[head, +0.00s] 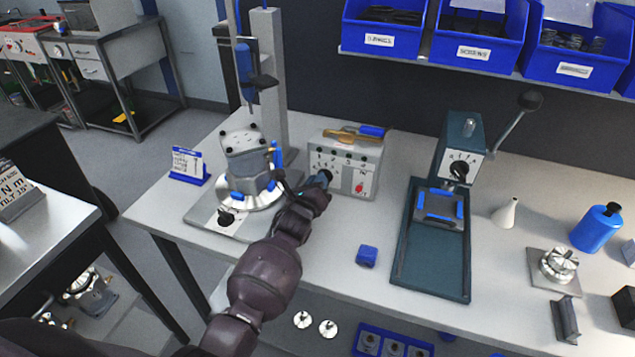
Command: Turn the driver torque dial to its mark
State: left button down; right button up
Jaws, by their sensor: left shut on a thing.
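The driver control box (368,164) is a grey box on the bench, with small black knobs, a red button and markings on its front. A black dial (326,175) sits at the lower left of that front. My left gripper (319,184) reaches it from the front left and is shut on it. The gripper covers part of the dial, and its pointer and mark are too small to read. The blue electric driver (244,70) hangs upright on a stand behind the left fixture. My right gripper is not in view.
A fixture with a grey housing (246,158) stands just left of my arm, close to it. A blue card holder (187,168) is further left. A blue block (366,256) and a press (461,150) are to the right. Blue bins (470,45) hang above.

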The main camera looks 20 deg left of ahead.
pick_arm(q)
jog(key=shift+a+f+n, duration=0.1)
jog(key=shift+f+n, duration=0.05)
jog(key=shift+n, duration=1.25)
jog(key=shift+a+f+n, duration=0.1)
jog(key=shift+n, duration=1.3)
jog(key=c, duration=1.1)
grip_release()
jog(key=shift+c, duration=0.2)
jog(key=s, duration=1)
jog(key=shift+s+a, duration=0.2)
jog(key=shift+s, duration=0.2)
